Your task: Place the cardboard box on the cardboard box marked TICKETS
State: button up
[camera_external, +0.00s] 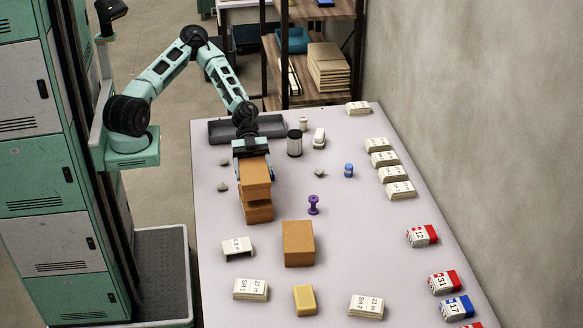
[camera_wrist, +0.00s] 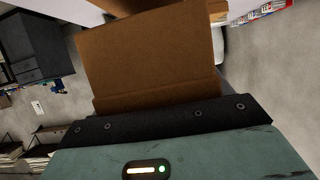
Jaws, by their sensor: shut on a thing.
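My gripper (camera_external: 252,152) is shut on a brown cardboard box (camera_external: 255,172) at the left of the table. The held box also fills the upper middle of the wrist view (camera_wrist: 150,60). Another brown cardboard box (camera_external: 258,211) shows just below the held one in the external view. I cannot tell whether the two touch. A third brown cardboard box (camera_external: 298,244) sits apart, nearer the front and to the right. No TICKETS marking is readable on any box. My fingertips are hidden in the wrist view.
A grey tray (camera_external: 222,131) lies at the back left. A dark canister (camera_external: 294,143), a blue can (camera_external: 348,170) and a purple spool (camera_external: 314,205) stand mid-table. White packets (camera_external: 392,174) line the right side. A yellow block (camera_external: 305,299) lies at the front.

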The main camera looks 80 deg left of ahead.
jog(key=shift+f, duration=1.65)
jog(key=shift+f, duration=0.15)
jog(key=o, duration=1.2)
